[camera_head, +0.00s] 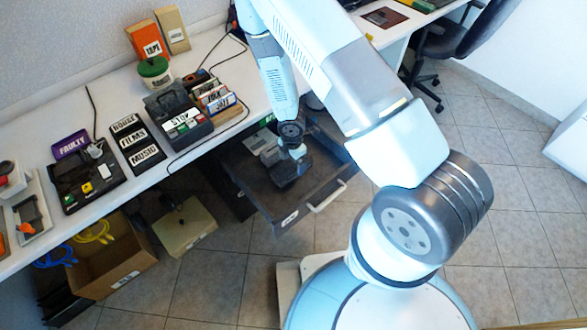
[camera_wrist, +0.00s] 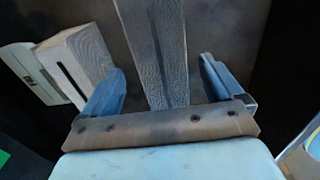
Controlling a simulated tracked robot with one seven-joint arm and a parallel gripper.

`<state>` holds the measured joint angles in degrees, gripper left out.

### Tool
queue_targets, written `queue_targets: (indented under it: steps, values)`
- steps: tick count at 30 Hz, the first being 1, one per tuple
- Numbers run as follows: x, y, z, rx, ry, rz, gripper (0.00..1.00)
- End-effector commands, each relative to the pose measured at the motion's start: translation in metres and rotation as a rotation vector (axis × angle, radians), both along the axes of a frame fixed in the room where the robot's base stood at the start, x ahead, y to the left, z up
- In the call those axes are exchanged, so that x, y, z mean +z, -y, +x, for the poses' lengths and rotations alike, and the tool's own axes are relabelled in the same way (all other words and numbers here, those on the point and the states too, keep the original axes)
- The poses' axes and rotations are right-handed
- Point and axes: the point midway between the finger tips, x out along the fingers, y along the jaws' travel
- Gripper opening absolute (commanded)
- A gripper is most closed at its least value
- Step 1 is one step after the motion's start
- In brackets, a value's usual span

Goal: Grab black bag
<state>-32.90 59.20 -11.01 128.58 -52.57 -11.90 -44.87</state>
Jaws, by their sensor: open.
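My gripper (camera_head: 292,150) reaches down into an open dark drawer (camera_head: 272,208) below the desk. In the wrist view my gripper (camera_wrist: 160,66) is open, with its two bluish fingers apart. A long dark grey, grained item (camera_wrist: 155,40) with a seam down its middle lies between the fingers, with a gap on each side. It may be the black bag; its near end is hidden by my gripper. In the head view the arm and gripper cover much of the drawer, and I cannot clearly make out the bag there.
In the wrist view a pale slotted block (camera_wrist: 82,58) stands just left of the left finger, beside a pale box (camera_wrist: 28,76). The drawer's handle (camera_head: 327,197) faces the room. A cardboard box (camera_head: 112,268) with cables stands on the floor under the desk (camera_head: 222,72).

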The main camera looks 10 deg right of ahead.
Motion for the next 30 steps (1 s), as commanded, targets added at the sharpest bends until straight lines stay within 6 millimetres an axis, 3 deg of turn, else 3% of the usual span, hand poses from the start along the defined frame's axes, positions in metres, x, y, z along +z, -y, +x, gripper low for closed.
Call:
queue_targets:
  steps: [9,19,30]
  values:
    - [-0.030,0.001,-0.001,0.001,-0.001,-0.001,0.94]
    - [-0.032,0.001,-0.001,0.000,0.000,0.000,0.93]
    - [-0.032,0.001,-0.001,0.000,0.000,0.000,0.57]
